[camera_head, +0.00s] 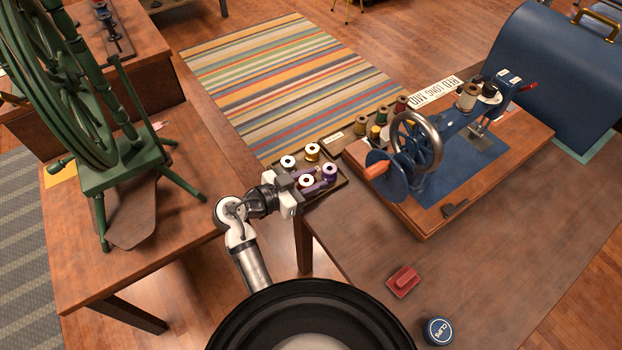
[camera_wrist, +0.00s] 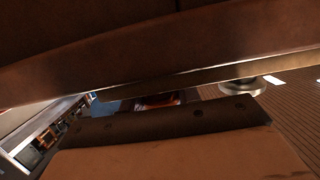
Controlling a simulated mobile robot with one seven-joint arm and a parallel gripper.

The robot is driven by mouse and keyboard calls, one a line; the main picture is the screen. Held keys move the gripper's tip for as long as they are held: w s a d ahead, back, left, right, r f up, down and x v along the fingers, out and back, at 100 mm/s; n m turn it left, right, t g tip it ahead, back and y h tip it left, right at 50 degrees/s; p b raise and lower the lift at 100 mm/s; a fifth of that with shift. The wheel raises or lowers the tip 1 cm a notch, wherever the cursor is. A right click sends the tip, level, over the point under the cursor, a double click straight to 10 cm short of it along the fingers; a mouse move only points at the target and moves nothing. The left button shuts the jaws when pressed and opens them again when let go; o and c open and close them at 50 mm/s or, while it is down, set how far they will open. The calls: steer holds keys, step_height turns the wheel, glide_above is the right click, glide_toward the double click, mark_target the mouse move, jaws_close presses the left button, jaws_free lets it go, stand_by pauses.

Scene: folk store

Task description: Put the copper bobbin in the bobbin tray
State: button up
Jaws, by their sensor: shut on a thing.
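My gripper (camera_head: 295,194) is at the front left edge of the bobbin tray (camera_head: 340,187), low over it. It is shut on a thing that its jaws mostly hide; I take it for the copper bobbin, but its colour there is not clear. A white-rimmed bobbin with an orange-brown middle (camera_head: 306,180) shows right at the fingertips. More white-rimmed bobbins (camera_head: 312,153) stand in the tray, with purple thread on some. The wrist view is filled by close brown surfaces, and the held thing cannot be made out there.
A spool rack and blue sewing machine (camera_head: 465,122) stand right of the tray. A green spinning wheel (camera_head: 95,170) stands on the left table. A red block (camera_head: 403,281) and a clips tin (camera_head: 438,330) lie at the near right. The right table's front is mostly clear.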

steer(key=shift+f, duration=0.2)
steer(key=o, duration=1)
steer(key=shift+c, duration=0.2)
steer(key=shift+r, duration=0.15)
steer(key=shift+r+p, duration=0.25)
steer(key=shift+p, duration=0.05)
steer(key=b+v, duration=0.3)
steer(key=v, duration=0.9)
steer(key=shift+a+f, duration=0.15)
steer(key=shift+f, duration=0.05)
